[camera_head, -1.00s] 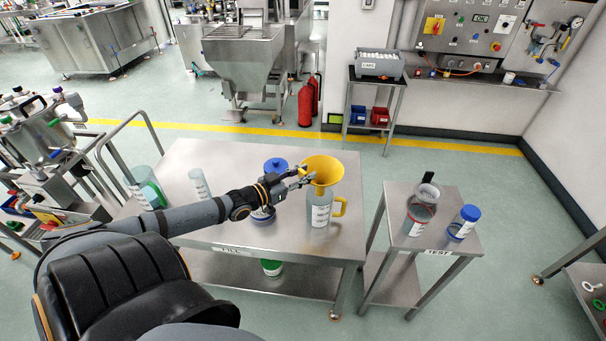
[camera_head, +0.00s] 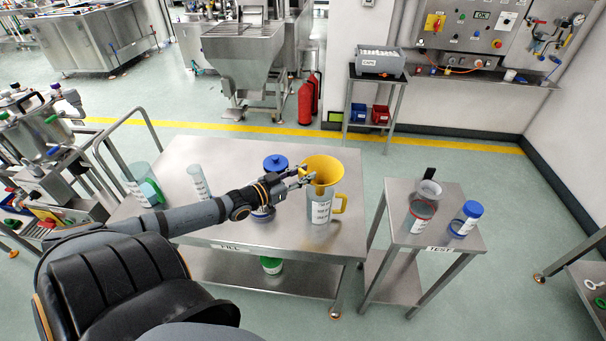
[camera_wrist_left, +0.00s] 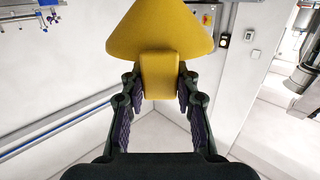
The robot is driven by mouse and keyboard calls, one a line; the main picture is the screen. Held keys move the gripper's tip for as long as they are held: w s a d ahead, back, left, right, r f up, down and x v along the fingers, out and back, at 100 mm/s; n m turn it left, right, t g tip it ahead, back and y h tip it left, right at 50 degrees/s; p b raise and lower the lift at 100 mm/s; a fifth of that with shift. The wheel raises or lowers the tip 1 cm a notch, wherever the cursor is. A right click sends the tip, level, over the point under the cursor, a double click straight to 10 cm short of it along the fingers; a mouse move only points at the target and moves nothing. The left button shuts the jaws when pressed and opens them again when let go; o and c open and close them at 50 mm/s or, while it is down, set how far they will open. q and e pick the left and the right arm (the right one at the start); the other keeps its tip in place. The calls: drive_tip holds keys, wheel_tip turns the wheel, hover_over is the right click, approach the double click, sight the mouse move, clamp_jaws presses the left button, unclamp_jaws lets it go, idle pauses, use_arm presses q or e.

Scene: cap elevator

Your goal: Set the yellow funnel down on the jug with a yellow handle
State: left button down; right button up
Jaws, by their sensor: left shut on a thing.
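The yellow funnel (camera_head: 323,167) is upright at the mouth of the clear jug with a yellow handle (camera_head: 320,207), which stands on the steel table marked FILL. In the head view I cannot tell whether the funnel rests on the rim or hangs just above it. My left gripper (camera_head: 304,178) is shut on the funnel's tab at its left side. In the left wrist view the funnel (camera_wrist_left: 160,30) fills the top, and its tab sits between the fingers of my left gripper (camera_wrist_left: 160,85). The jug does not show there. My right gripper is not in view.
On the FILL table (camera_head: 290,238), a blue-lidded container (camera_head: 275,163) stands behind my left arm, with a clear cylinder (camera_head: 199,180) and a jug with a green handle (camera_head: 140,186) further left. The TEST table (camera_head: 455,192) at right holds several containers.

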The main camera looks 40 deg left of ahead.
use_arm(q)
drive_tip(key=shift+f, duration=0.2)
idle(0.3)
drive_tip(key=shift+f+b, duration=2.1)
drive_tip(key=shift+f, duration=0.05)
drive_tip(key=shift+f+b, duration=0.35)
drive_tip(key=shift+b, duration=0.05)
drive_tip(key=shift+r, duration=0.15)
drive_tip(key=shift+r+p, duration=0.2)
drive_tip(key=shift+p, duration=0.25)
idle(0.6)
drive_tip(key=shift+f, duration=0.35)
idle(0.3)
